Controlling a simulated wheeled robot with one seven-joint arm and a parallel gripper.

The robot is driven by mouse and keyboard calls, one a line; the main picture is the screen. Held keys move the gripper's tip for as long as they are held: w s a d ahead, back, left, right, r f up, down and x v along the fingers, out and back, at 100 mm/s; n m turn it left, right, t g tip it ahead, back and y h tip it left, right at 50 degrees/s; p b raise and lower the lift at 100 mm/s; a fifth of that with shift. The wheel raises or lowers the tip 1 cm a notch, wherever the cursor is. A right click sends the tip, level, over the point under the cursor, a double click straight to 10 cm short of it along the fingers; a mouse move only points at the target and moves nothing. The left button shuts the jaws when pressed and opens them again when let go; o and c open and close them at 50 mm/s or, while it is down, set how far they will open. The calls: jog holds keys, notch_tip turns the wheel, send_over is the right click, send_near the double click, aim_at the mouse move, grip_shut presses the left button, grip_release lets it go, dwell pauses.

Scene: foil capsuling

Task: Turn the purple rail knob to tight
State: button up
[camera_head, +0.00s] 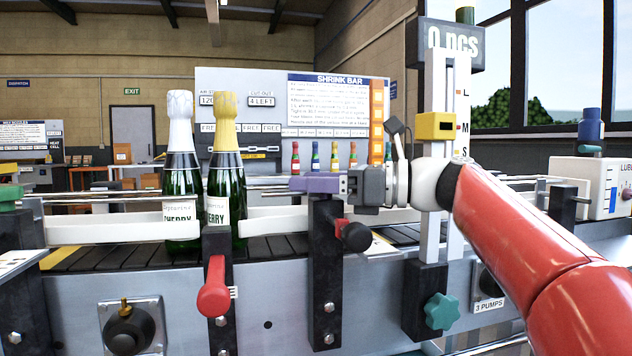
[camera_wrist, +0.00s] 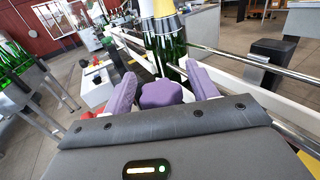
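The purple rail knob (camera_wrist: 161,94) shows in the wrist view, between the two purple fingers of my gripper (camera_wrist: 163,88). A narrow gap seems to lie on each side of the knob, so the fingers stand around it without clearly gripping it. In the head view my gripper (camera_head: 313,184) reaches in from the right, above a dark bracket (camera_head: 326,265) at the conveyor's near rail. There its purple fingers overlap the knob's place, and I cannot make out the knob apart from them. The knob's tight or loose marking is not readable.
Two green bottles, one with white foil (camera_head: 182,180) and one with gold foil (camera_head: 227,185), stand on the conveyor (camera_head: 110,257) just left of my gripper. A red-handled lever (camera_head: 213,290), a dark round knob (camera_head: 355,237) and a teal star knob (camera_head: 441,311) project from the near side.

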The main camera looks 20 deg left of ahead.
jog(key=c, duration=1)
jog(key=shift+m+t, duration=0.6)
jog(key=shift+t, duration=0.4)
jog(key=shift+w+m+t, duration=0.1)
jog(key=shift+m+t, duration=0.2)
jog(key=shift+t, duration=0.1)
jog(key=o, duration=1)
jog(key=d, duration=0.7)
jog(key=shift+s+d, duration=0.35)
jog(key=shift+d, duration=0.05)
